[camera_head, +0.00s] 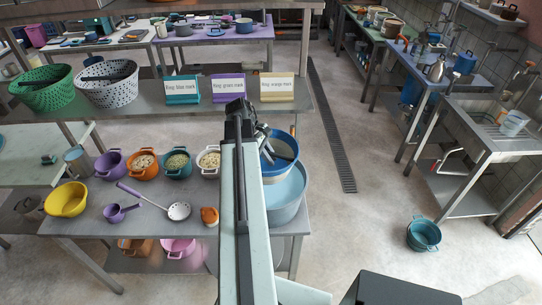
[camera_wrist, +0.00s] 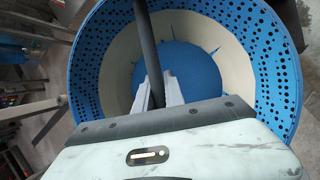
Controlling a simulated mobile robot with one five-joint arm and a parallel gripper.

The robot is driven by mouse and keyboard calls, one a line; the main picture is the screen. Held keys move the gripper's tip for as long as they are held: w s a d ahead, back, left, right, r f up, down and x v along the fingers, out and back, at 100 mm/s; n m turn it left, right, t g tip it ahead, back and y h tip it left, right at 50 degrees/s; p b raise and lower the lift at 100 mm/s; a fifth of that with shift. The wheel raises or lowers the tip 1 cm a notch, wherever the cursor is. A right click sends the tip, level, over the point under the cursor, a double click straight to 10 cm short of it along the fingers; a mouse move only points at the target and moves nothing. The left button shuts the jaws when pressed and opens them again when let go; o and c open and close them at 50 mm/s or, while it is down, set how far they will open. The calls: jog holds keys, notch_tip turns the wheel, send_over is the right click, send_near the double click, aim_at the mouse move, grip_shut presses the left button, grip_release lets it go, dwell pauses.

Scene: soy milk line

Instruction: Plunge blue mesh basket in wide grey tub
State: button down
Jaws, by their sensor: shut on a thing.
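The blue mesh basket (camera_head: 283,146) is at the right end of the metal table, tilted, over the wide grey tub (camera_head: 287,208). The tub holds pale bluish liquid. In the head view my arm hides the left part of both. In the wrist view the basket (camera_wrist: 276,60) fills much of the picture, with a perforated blue wall, a pale inner band and a blue bottom. A dark bar handle crosses it. My gripper (camera_wrist: 158,92) is shut on this handle. Whether the basket's underside touches the liquid cannot be told.
Pots of beans, including an orange pot (camera_head: 143,164), stand left of my arm with a yellow bowl (camera_head: 66,199) and a skimmer (camera_head: 178,210). A shelf above holds signs (camera_head: 277,88) and colanders (camera_head: 107,83). Right of the table is open floor with a teal pot (camera_head: 423,234).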

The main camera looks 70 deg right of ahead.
jog(key=b, duration=1.9)
send_over(270, 200)
jog(key=shift+s+f, duration=0.1)
jog(key=shift+f, duration=9.9)
notch_tip(270, 200, up, 7)
jog(key=p, duration=0.6)
